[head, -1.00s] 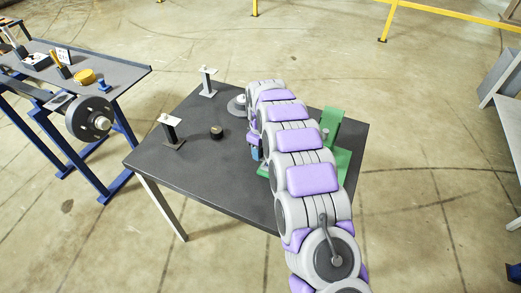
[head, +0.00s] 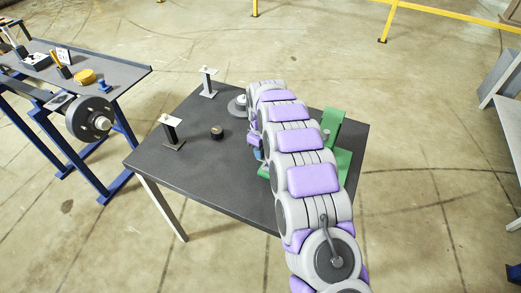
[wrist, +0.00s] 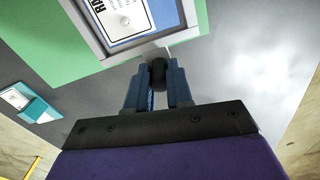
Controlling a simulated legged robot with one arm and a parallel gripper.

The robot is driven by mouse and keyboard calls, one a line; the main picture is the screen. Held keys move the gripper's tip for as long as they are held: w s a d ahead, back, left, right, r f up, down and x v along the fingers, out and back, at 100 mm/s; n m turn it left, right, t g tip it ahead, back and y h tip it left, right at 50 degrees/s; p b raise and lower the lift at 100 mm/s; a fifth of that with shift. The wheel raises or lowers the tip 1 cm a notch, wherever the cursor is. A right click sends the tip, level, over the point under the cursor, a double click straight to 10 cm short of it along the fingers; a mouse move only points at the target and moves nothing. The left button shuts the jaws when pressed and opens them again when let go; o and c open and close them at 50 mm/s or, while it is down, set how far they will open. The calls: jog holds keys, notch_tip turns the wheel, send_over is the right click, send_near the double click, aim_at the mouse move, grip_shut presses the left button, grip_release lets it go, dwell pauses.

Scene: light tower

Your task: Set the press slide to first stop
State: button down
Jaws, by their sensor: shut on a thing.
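The green press (head: 334,127) stands at the right side of the dark table, partly hidden behind my arm in the head view. In the wrist view its green body (wrist: 40,40) frames a pale label plate (wrist: 122,16), whose lettering is cut off. My gripper (wrist: 158,82) has two blue fingers shut on a dark round knob (wrist: 158,70) just below the plate's frame. The knob appears to belong to the press slide. The fingers and knob are hidden in the head view, so the slide's position against its stops cannot be told.
The dark table (head: 215,185) also carries two posts with pale tops (head: 208,72) (head: 166,121), a small black puck (head: 217,132) and a grey round piece (head: 238,106). A bench (head: 125,71) with a large wheel (head: 90,118) stands at left. The table's front left is clear.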

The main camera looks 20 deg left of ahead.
jog(key=shift+d, duration=0.15)
jog(key=d, duration=0.2)
jog(key=d+p, duration=0.1)
jog(key=d, duration=0.2)
jog(key=d+p, duration=0.1)
jog(key=d, duration=0.2)
jog(key=shift+s+d+r, duration=0.15)
jog(key=shift+s+d, duration=0.05)
jog(key=shift+s, duration=0.05)
jog(key=shift+a, duration=0.1)
jog(key=c, duration=1)
grip_release()
